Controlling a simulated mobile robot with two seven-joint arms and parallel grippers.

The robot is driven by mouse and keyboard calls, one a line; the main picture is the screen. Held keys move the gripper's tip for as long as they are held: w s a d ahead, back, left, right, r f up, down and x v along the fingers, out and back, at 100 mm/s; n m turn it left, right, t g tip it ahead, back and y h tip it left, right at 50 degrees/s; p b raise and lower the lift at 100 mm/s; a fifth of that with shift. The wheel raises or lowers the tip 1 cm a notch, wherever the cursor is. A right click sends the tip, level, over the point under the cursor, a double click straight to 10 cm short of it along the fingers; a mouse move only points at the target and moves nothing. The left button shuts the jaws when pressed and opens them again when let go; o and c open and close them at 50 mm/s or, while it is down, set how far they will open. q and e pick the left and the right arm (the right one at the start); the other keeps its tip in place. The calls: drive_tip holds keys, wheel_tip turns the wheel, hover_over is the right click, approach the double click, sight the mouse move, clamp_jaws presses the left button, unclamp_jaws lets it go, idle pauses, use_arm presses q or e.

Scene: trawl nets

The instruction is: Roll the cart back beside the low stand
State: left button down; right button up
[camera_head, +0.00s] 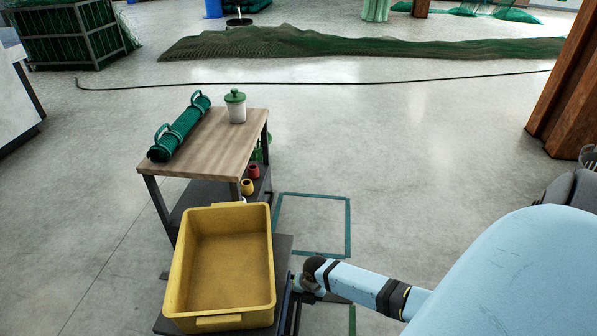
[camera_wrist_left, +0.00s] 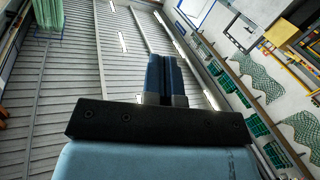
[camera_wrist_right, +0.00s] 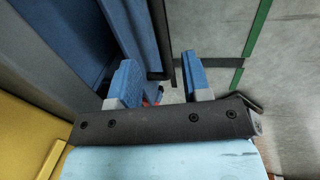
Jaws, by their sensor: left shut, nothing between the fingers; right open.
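A wood-topped unit (camera_head: 208,146) on a dark frame stands left of centre in the head view. Just in front of it is a lower dark unit (camera_head: 284,262) bearing a yellow tub (camera_head: 222,317). Wheels are hidden, so I cannot tell for certain which is the cart and which the low stand. My right gripper (camera_head: 306,286) is at the right side of the dark unit. In the right wrist view its fingers (camera_wrist_right: 160,84) are apart, with a dark bar (camera_wrist_right: 160,38) just beyond the gap. My left gripper (camera_wrist_left: 166,78) is shut and empty, away from both units.
A green roll (camera_head: 180,128) and a lidded jar (camera_head: 235,107) sit on the wood top; small pots are below. A teal floor outline (camera_head: 348,228) lies empty to the right. Nets (camera_head: 330,45) and a dark cable (camera_head: 330,82) cross the floor behind. A wooden post (camera_head: 570,85) stands right.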

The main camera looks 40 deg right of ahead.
sight(299, 308)
drive_tip(key=f, duration=0.1)
drive_tip(key=f+b, duration=0.1)
drive_tip(key=shift+w+a+f, duration=0.15)
drive_tip(key=shift+a+f, duration=0.05)
drive_tip(key=shift+f, duration=0.2)
drive_tip(key=f, duration=0.1)
drive_tip(key=f+b, duration=0.2)
drive_tip(key=shift+w+a+f, duration=0.2)
drive_tip(key=shift+w+f, duration=0.15)
drive_tip(key=shift+w+a+f, duration=0.1)
drive_tip(key=shift+f, duration=0.4)
use_arm(q)
drive_tip(key=shift+w+a+f+m, duration=0.5)
drive_tip(key=shift+w+f+m, duration=0.2)
drive_tip(key=shift+w+m, duration=0.25)
drive_tip(key=shift+s, duration=0.15)
use_arm(e)
clamp_jaws()
